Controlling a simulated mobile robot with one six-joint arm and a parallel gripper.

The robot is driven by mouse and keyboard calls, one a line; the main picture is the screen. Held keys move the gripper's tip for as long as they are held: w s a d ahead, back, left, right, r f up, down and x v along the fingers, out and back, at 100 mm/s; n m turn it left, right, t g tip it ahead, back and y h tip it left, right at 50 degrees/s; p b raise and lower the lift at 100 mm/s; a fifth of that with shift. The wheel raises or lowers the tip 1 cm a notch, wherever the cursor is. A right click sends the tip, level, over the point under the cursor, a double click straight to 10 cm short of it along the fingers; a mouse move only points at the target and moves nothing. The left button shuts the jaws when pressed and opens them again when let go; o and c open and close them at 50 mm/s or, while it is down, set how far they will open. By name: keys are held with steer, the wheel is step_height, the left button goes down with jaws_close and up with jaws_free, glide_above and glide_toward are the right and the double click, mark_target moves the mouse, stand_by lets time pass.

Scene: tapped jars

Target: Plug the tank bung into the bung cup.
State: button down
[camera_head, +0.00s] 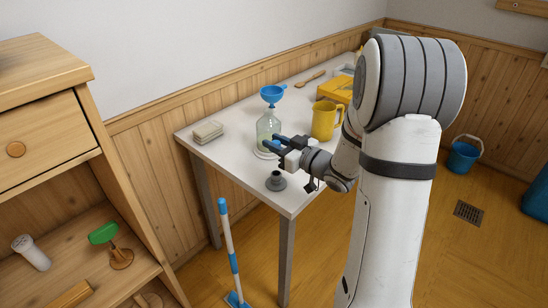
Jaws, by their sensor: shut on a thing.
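A dark grey cup with a wide foot and a dark open top, which I take as the bung cup (276,181), stands on the white table near its front edge. My gripper (270,145) is above and behind it in the picture, in front of the glass jar's lower part. Its dark fingers point left and are shut on a small blue piece, which I take as the tank bung (276,142). The fingers hide most of this piece, so its shape and tilt cannot be told. It is apart from the cup.
A clear glass jar (267,124) with a blue funnel (272,94) in its top stands behind my gripper. A yellow jug (325,121) is to the right, and stacked pale cloths (207,131) lie left. A blue mop (229,245) stands before the table (230,160). The table's front left is clear.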

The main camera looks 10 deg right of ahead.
steer(key=shift+s, duration=0.1)
stand_by(0.3)
steer(key=shift+f, duration=0.2)
steer(key=b, duration=0.5)
glide_above(276, 177)
steer(key=shift+f, duration=2.95)
steer(key=shift+s+f+b, duration=0.1)
steer(key=shift+f+b, duration=1.25)
steer(key=shift+f, duration=0.05)
steer(key=c, duration=1.1)
jaws_free()
steer(key=shift+o, duration=0.7)
steer(key=shift+o, duration=0.8)
steer(key=shift+s+d, duration=0.1)
